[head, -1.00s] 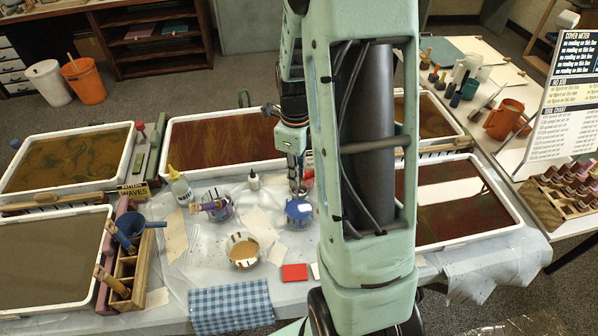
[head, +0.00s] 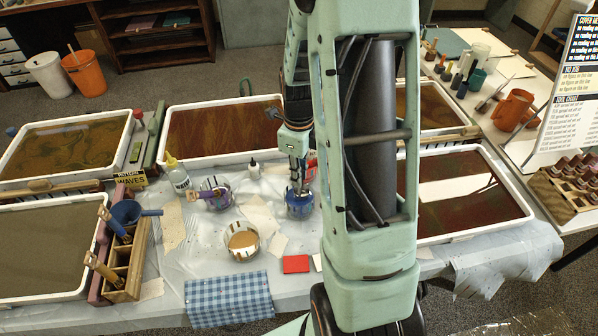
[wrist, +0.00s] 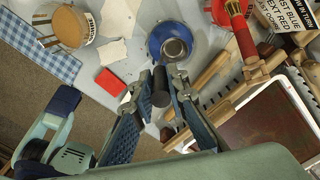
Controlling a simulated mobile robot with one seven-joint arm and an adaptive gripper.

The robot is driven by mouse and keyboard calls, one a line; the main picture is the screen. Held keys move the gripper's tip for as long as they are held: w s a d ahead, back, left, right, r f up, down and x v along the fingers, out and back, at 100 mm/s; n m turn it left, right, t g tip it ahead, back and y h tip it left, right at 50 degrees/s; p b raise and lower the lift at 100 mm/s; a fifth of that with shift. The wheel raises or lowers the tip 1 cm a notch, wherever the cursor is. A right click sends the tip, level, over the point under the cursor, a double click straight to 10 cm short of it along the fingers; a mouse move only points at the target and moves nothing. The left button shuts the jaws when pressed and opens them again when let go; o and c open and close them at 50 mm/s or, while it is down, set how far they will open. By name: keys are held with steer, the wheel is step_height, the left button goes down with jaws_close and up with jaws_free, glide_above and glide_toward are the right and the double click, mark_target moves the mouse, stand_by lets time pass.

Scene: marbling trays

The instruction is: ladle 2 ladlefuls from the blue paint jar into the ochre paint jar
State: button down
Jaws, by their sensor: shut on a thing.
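The blue paint jar (head: 300,211) stands on the covered table below my gripper (head: 297,187); its blue inside also shows in the wrist view (wrist: 158,36). My gripper (wrist: 160,88) is shut on the dark handle of the ladle (wrist: 174,48). The ladle's round metal bowl appears within the blue jar's rim; I cannot tell how deep it is or whether it holds paint. The ochre paint jar (head: 242,241) stands to the left and nearer in the head view, open, with tan paint showing. It is at the upper left in the wrist view (wrist: 68,27).
A red block (head: 295,264) and paper scraps lie near the ochre jar. Large trays (head: 455,197) surround the work area.

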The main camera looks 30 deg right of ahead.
steer(key=shift+f+b, duration=1.6)
steer(key=shift+f, duration=0.85)
steer(key=shift+r, duration=0.2)
steer(key=shift+r+p, duration=4)
steer(key=shift+r, duration=0.9)
